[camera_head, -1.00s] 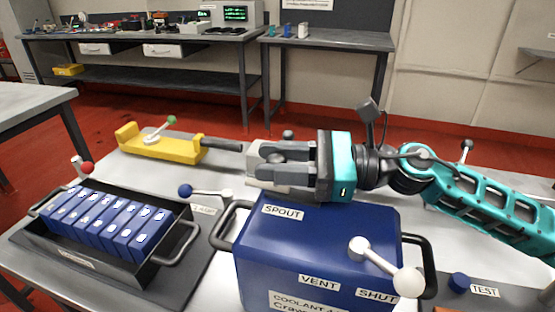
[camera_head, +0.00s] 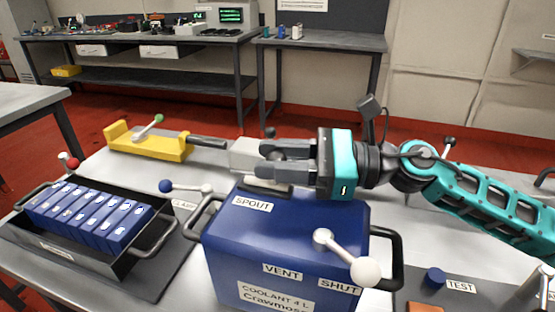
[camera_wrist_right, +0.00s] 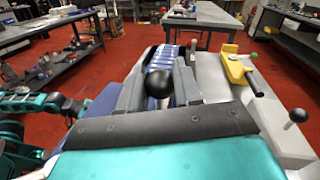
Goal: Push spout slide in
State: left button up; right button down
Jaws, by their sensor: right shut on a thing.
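The blue coolant box (camera_head: 290,240) stands on the table, with a SPOUT label (camera_head: 253,204) at its upper left. My right gripper points left over that edge. In the right wrist view a black ball knob (camera_wrist_right: 159,82) sits between its fingers, and the gripper is shut on it. The fingers hide this knob in the head view. My left gripper is not in view.
A black tray (camera_head: 142,242) of blue cells stands at the left. A yellow tool (camera_head: 150,147) and a pale block (camera_head: 243,152) lie behind the box. A white-knobbed lever (camera_head: 350,255) rises in front, and a handle (camera_head: 397,258) at the box's right.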

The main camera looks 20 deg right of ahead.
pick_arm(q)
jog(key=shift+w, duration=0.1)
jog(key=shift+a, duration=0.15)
pick_arm(e)
jog(key=c, duration=0.8)
grip_release()
jog(key=shift+s+d+f+b, duration=0.15)
jog(key=shift+s+d+b, duration=0.15)
jog(key=shift+d, duration=0.3)
jog(key=b+v, duration=0.3)
jog(key=v, duration=0.5)
jog(key=shift+s+d, duration=0.15)
jog(key=shift+d, duration=0.1)
jog(key=shift+v, duration=1.55)
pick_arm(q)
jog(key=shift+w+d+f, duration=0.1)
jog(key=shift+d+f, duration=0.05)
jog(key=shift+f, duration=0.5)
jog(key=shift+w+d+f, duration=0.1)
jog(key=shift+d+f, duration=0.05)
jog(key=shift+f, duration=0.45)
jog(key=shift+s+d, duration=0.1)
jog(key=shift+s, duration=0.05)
pick_arm(e)
jog(key=shift+r, duration=0.2)
